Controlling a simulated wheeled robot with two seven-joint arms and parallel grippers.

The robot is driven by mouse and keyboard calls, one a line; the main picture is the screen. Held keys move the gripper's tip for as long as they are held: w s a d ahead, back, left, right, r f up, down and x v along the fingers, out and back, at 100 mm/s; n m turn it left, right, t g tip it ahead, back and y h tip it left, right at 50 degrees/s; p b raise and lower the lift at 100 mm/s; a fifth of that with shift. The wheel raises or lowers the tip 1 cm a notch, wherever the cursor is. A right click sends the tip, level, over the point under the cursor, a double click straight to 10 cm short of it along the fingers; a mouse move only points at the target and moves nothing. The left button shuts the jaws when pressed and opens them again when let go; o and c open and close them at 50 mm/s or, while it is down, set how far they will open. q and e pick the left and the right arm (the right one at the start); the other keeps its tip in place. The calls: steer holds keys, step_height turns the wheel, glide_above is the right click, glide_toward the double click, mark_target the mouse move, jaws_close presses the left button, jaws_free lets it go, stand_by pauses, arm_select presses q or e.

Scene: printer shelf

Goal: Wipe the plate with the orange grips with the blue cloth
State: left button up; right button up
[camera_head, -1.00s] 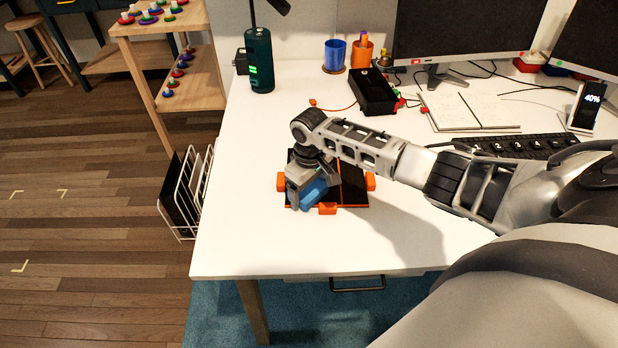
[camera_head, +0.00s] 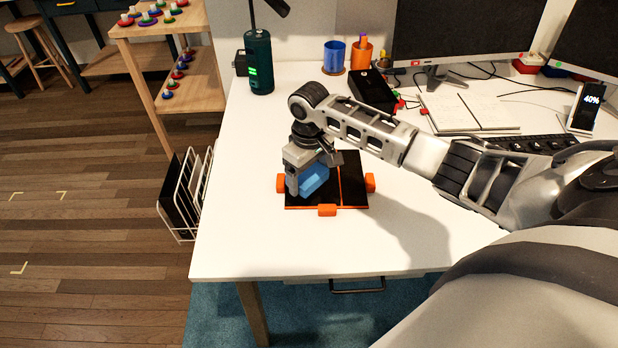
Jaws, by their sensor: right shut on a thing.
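The black plate (camera_head: 352,193) with orange grips on its edges lies flat on the white desk. My right gripper (camera_head: 312,180) reaches over the plate's left half and is shut on the blue cloth (camera_head: 314,180). The cloth shows below the jaws, over the left half of the plate; I cannot tell whether it touches the surface. The gripper and wrist hide the plate's upper left part. My left gripper is not in view.
A black box (camera_head: 371,92) stands behind the plate, with a dark green bottle-shaped device (camera_head: 260,62) at the back left. An open notebook (camera_head: 468,112) and a keyboard (camera_head: 520,144) lie to the right. The desk front (camera_head: 270,250) is clear.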

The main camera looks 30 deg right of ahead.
steer(key=shift+r, duration=0.1)
steer(key=shift+r, duration=1.45)
